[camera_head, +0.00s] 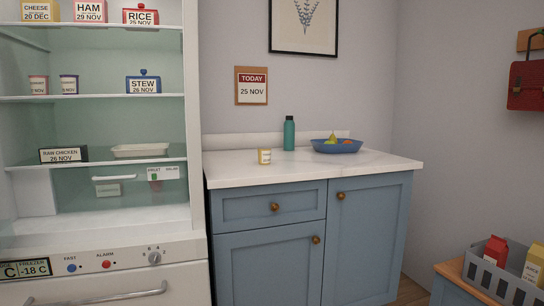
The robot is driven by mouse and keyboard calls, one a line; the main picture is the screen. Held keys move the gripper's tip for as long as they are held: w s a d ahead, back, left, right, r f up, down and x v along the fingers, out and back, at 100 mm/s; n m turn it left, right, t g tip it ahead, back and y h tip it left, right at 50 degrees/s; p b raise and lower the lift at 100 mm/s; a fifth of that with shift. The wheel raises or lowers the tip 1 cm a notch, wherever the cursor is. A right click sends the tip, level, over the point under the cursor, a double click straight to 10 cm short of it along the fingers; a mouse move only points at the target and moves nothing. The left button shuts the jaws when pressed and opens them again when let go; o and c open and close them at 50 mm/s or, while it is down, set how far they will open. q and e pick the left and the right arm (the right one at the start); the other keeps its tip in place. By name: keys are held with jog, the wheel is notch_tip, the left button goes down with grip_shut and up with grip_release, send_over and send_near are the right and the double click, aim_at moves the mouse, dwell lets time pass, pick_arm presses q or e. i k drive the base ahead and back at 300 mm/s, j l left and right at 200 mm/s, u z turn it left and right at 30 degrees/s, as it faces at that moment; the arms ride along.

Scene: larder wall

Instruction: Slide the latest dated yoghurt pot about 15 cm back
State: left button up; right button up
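Two small pots stand side by side on the fridge's middle shelf, a left pot (38,85) and a right pot (69,85) with a dark label. A third small pot (264,156), white and yellow, stands on the white counter near its front left. The print on all three is too small to read, so I cannot tell which date is latest. Neither of my grippers is in view.
The fridge (195,120) is open; its middle shelf (105,97) also holds a blue stew box (143,84). A green bottle (289,133) and blue fruit bowl (335,148) stand on the counter (380,165). A wall sign (251,86) reads today, 25 Nov.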

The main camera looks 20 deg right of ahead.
aim_at(39, 84)
jog(key=i+l, duration=0.15)
jog(key=l, duration=0.2)
jog(key=i+l+u, duration=0.1)
jog(key=l, duration=0.25)
jog(key=i+l, duration=0.2)
jog(key=l, duration=0.2)
jog(key=i+l+u, duration=0.1)
jog(key=l, duration=0.25)
jog(key=i+l, duration=0.15)
jog(key=l, duration=0.25)
jog(key=i+l+u, duration=0.1)
jog(key=l, duration=0.3)
jog(key=i+l, duration=0.15)
jog(key=l, duration=0.2)
jog(key=i+l+u, duration=0.1)
jog(key=l, duration=0.3)
jog(key=l+u, duration=0.1)
jog(key=u, duration=1.15)
